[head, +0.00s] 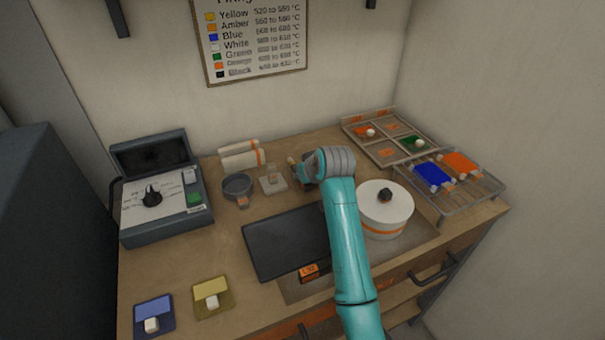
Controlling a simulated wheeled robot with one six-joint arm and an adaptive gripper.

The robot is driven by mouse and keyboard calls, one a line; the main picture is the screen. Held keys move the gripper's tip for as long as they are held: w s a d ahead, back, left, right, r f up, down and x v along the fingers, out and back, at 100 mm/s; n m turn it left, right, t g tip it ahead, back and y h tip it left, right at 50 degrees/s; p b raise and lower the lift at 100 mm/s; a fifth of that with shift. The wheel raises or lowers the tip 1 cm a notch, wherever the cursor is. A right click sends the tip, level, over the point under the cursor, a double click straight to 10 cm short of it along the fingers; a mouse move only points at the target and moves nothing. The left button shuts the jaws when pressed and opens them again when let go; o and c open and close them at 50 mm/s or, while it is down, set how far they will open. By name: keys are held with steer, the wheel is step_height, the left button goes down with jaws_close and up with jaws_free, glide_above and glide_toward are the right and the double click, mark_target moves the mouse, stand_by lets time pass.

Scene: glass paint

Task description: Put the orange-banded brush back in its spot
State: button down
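My teal arm reaches over the bench, and its grey wrist covers most of my gripper (302,173). Only a dark part of the gripper shows at the wrist's left, so its fingers cannot be made out. A small thin brownish piece (291,160) shows beside the gripper; it may be part of a brush, but no orange band is clear on it. Two white pieces with orange bands (240,155) lie near the wall; I cannot tell whether they are a brush rest. No brush can be made out surely.
A round dark bowl (237,187) and a small pale block (272,182) stand left of the gripper. A dark flat panel (285,243), a white lidded pot (385,212), a wire rack (454,203), a sectioned tray (385,153) and a control box (160,215) surround the arm.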

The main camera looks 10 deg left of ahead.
steer(key=shift+f, duration=0.3)
stand_by(0.4)
steer(key=c, duration=0.9)
jaws_free()
steer(key=shift+c, duration=0.2)
steer(key=v, duration=1.2)
steer(key=shift+s+d, duration=0.1)
